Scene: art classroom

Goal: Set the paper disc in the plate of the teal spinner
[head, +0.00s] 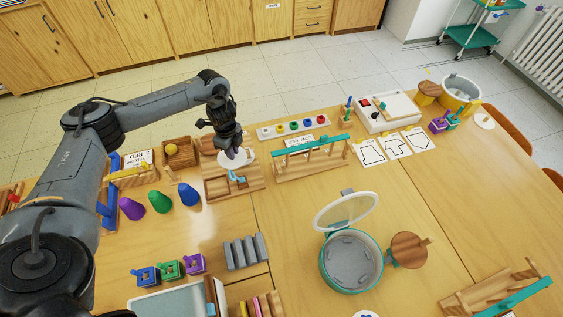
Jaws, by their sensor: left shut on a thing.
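The teal spinner (380,272) is a round teal tub standing open right of centre in the head view. Its grey plate (350,262) shows bare inside. A clear white-rimmed lid (346,211) is tilted up at its back, and a round wooden piece with a knob (409,250) is at its right side. My left gripper (236,151) is at the back left of the table, shut on a white paper disc (246,159), with the fingers hiding part of it. The disc is just above or on wooden trays; I cannot tell which. My right gripper is not in view.
Coloured cones (160,202) and a grey ridged block (246,252) stand left. A yellow spinner (460,96) with another white disc (484,122) is far right.

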